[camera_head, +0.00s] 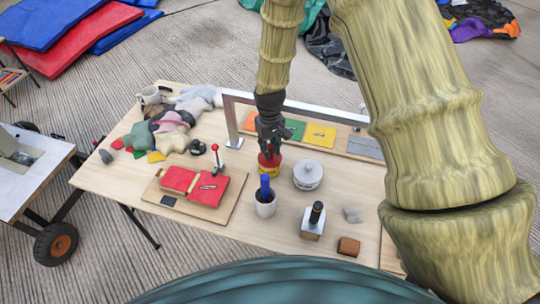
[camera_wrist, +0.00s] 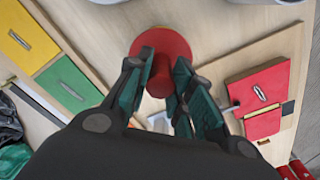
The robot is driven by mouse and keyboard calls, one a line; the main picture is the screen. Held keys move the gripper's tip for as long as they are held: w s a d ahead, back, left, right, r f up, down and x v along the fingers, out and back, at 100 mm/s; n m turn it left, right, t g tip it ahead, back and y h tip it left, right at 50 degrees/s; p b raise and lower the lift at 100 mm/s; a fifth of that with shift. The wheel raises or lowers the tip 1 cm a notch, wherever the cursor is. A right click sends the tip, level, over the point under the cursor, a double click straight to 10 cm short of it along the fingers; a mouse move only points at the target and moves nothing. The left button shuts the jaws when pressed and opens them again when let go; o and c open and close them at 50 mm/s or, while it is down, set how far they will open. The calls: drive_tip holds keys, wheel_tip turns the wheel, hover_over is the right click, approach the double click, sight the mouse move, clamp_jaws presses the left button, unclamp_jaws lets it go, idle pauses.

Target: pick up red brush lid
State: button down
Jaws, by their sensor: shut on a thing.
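The red brush lid (camera_head: 269,159) is a round disc with a knob on top. In the wrist view the lid (camera_wrist: 160,42) sits between the fingertips, with its knob gripped. My gripper (camera_head: 270,143) reaches down from above and is shut on the knob; its green-padded fingers (camera_wrist: 158,85) show on both sides of it. A yellow pot (camera_head: 269,169) shows just below the lid in the head view. I cannot tell whether the lid still touches it. The fingers hide part of the lid.
Close by stand a white lidded jar (camera_head: 308,176), a cup with a blue-handled item (camera_head: 265,205) and a black-handled block (camera_head: 313,222). A red-padded board (camera_head: 200,187) lies left. A metal frame (camera_head: 232,125) with coloured panels stands behind. Cloths (camera_head: 172,122) are heaped back left.

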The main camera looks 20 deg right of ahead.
drive_tip(key=shift+w, duration=0.1)
drive_tip(key=shift+r, duration=0.15)
drive_tip(key=shift+r+b, duration=1.45)
drive_tip(key=shift+r, duration=3.4)
drive_tip(key=c, duration=1.9)
unclamp_jaws()
drive_tip(key=shift+c, duration=1.4)
